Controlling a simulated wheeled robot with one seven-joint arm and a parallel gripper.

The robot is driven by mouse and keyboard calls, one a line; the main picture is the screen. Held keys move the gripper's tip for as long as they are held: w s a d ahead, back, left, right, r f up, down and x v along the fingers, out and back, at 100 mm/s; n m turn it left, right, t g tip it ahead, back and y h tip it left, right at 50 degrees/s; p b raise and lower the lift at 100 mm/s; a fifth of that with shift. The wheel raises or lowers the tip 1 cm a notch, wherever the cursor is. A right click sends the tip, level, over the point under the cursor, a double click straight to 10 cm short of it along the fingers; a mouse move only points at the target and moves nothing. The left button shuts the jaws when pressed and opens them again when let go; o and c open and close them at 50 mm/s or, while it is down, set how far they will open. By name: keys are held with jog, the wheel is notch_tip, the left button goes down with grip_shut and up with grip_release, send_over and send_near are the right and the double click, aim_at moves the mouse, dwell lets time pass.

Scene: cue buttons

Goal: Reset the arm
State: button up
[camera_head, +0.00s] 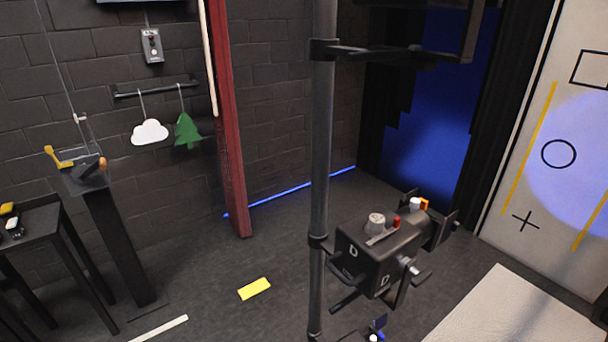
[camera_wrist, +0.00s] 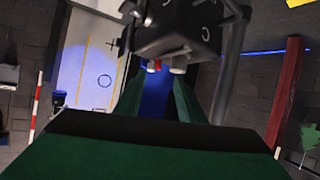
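My gripper (camera_wrist: 157,85) shows in the wrist view as two dark green fingers rising from a wide green body. The fingers stand apart with blue backdrop visible between them and nothing held. A black control box (camera_head: 378,250) with a grey knob (camera_head: 376,222) and a red button (camera_head: 396,222) is mounted by the pole in the head view. In the wrist view the box (camera_wrist: 180,28) appears tilted, beyond the fingertips, its red and white parts pointing down. Contact cannot be told. My gripper does not show in the head view.
A dark vertical pole (camera_head: 320,150) stands mid-view. A red post (camera_head: 226,130) leans by the brick wall. A pedestal (camera_head: 118,235) and dark table (camera_head: 38,222) stand left. A yellow floor mark (camera_head: 254,289) lies on open floor. A pale panel (camera_head: 520,215) stands right.

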jog(key=s+a+n+t+y, duration=0.1)
jog(key=s+a+n+y, duration=0.15)
jog(key=s+a, duration=0.5)
jog(key=s+a+n+t+y, duration=0.1)
jog(key=s+a+n+y, duration=0.2)
jog(key=s, duration=0.7)
jog(key=s+a+r+t+y, duration=0.2)
jog(key=s+a+r, duration=0.1)
jog(key=s+r, duration=0.9)
jog(key=shift+v, duration=0.95)
jog(key=shift+r, duration=0.1)
jog(key=shift+c, duration=0.7)
jog(key=shift+a, duration=0.15)
